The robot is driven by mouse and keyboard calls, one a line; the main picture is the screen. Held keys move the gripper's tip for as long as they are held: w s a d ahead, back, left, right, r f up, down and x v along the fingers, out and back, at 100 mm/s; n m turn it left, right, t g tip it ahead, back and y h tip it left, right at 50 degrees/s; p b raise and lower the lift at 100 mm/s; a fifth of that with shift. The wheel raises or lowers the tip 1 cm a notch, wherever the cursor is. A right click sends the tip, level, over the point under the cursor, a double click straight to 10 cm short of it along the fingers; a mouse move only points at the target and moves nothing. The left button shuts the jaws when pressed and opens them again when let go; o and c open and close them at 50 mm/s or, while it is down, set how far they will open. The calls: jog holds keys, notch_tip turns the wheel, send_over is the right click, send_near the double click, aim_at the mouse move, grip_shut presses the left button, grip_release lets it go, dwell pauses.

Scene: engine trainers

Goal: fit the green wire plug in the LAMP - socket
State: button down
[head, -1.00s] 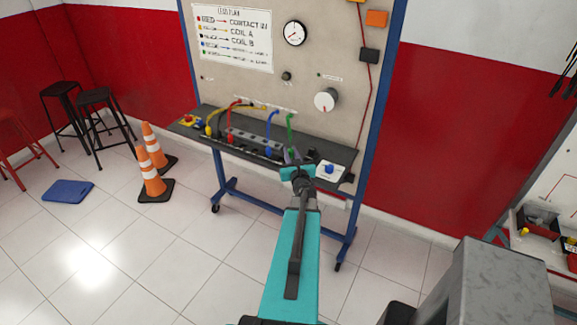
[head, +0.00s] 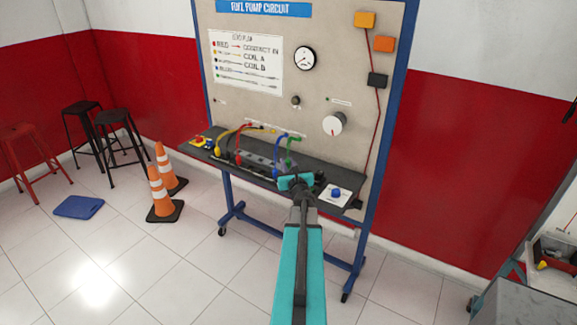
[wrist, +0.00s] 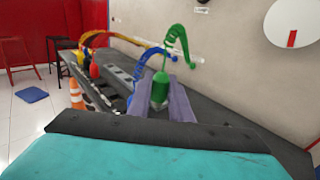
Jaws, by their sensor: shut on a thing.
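The green wire (head: 291,146) arches from the board's lower edge toward my gripper (head: 296,182) above the shelf. In the wrist view the green plug (wrist: 160,88) stands roughly upright between the two grey-purple fingers of my gripper (wrist: 162,104), which are shut on it. The plug's lower tip is partly hidden by the fingers. A dark socket strip (head: 256,160) lies along the shelf, left of my gripper, with other plugs on it. I cannot pick out the LAMP - socket; its label is unreadable.
Yellow, red and blue wires (head: 277,150) arch over the strip close to the left. A white plate with a blue knob (head: 336,192) is right of my gripper. The board (head: 330,80) rises behind the shelf. Traffic cones (head: 160,195) stand on the floor at left.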

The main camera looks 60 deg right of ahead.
jog(key=shift+f, duration=0.15)
jog(key=shift+f+b, duration=1.05)
jog(key=shift+f, duration=1.2)
jog(key=shift+f+b, duration=0.35)
jog(key=shift+b, duration=0.4)
jog(key=shift+b, duration=0.6)
jog(key=shift+f+b, duration=0.95)
jog(key=shift+b, duration=0.2)
dwell(0.4)
jog(key=c, duration=1.8)
grip_release()
jog(key=shift+c, duration=0.2)
jog(key=shift+a, duration=0.1)
